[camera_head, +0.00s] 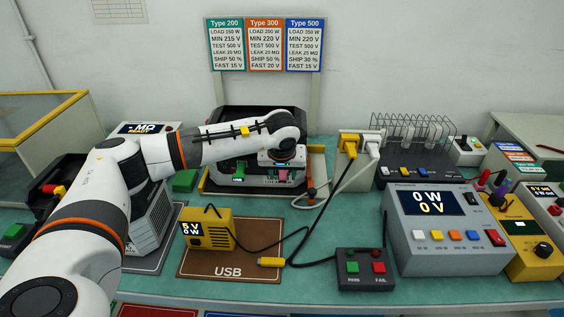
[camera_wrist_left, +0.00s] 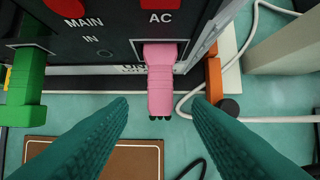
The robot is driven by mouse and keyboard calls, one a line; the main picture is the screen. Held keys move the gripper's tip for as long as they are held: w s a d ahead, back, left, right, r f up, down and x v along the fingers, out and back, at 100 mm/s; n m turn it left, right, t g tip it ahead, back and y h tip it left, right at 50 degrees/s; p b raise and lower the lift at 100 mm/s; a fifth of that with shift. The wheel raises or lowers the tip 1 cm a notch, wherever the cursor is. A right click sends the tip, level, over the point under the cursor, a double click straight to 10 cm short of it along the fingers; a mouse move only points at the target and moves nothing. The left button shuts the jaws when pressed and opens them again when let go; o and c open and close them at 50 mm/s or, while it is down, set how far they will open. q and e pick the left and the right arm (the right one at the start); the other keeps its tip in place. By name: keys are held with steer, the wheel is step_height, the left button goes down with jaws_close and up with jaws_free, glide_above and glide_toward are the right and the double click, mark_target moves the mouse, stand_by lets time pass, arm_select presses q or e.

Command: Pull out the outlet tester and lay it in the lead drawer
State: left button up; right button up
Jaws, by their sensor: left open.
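The pink outlet tester (camera_wrist_left: 160,75) sits in the socket marked AC on the black unit (camera_wrist_left: 110,40), with dark prongs at its near end. It also shows in the head view (camera_head: 284,176), partly covered by my wrist. My left gripper (camera_wrist_left: 159,104) is open. Its two teal fingers lie to either side of the tester's near end, apart from it in the picture. In the head view my left arm reaches across to the unit. I cannot make out which drawer is the lead drawer. My right gripper is not in view.
A green plug (camera_wrist_left: 25,90) sits left of the tester, and an orange part (camera_wrist_left: 213,80) with a white cable is close on the right. The brown USB mat (camera_head: 225,262) with a yellow meter (camera_head: 208,230) lies in front. Coloured drawer trays (camera_head: 155,311) show at the table's front edge.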

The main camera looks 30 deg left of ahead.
arm_select(q)
steer(key=shift+x, duration=0.8)
steer(key=shift+c, duration=0.4)
jaws_close()
